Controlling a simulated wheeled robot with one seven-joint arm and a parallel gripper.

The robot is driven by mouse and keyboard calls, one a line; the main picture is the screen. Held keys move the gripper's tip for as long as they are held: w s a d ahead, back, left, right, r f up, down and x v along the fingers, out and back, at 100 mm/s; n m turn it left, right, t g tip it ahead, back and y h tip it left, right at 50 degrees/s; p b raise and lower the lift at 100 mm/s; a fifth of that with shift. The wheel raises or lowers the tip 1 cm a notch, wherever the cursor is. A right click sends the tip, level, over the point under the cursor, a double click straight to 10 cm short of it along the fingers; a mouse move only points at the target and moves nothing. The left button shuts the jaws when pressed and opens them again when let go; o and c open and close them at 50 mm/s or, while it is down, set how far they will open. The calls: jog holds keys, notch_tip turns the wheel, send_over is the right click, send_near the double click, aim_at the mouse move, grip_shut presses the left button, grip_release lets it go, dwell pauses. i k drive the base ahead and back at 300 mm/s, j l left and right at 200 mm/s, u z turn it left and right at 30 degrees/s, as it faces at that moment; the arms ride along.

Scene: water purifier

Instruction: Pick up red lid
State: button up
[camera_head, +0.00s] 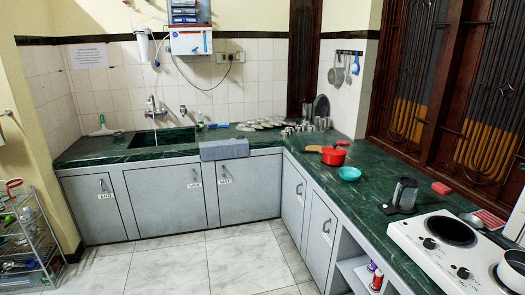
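A small red pot (333,157) sits on the green counter along the right side, with an orange-brown handle (313,149) pointing left. Its top looks red too, which may be the red lid (334,149), but at this size I cannot clearly tell lid from pot. My gripper does not show in the head view.
A teal bowl (349,174) stands just in front of the pot. Metal cups (290,130) stand behind. The tiled floor (200,268) is open.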

aim_at(334, 150)
jog(key=i+j, duration=0.1)
jog(key=i, duration=2.4)
jog(key=i+j+z, duration=0.1)
jog(key=i+z, duration=0.35)
jog(key=i, duration=0.2)
jog(key=i+j+z, duration=0.35)
jog(key=i+z, duration=0.15)
jog(key=i+j+z, duration=0.45)
jog(key=i+j, duration=0.1)
jog(key=i, duration=0.05)
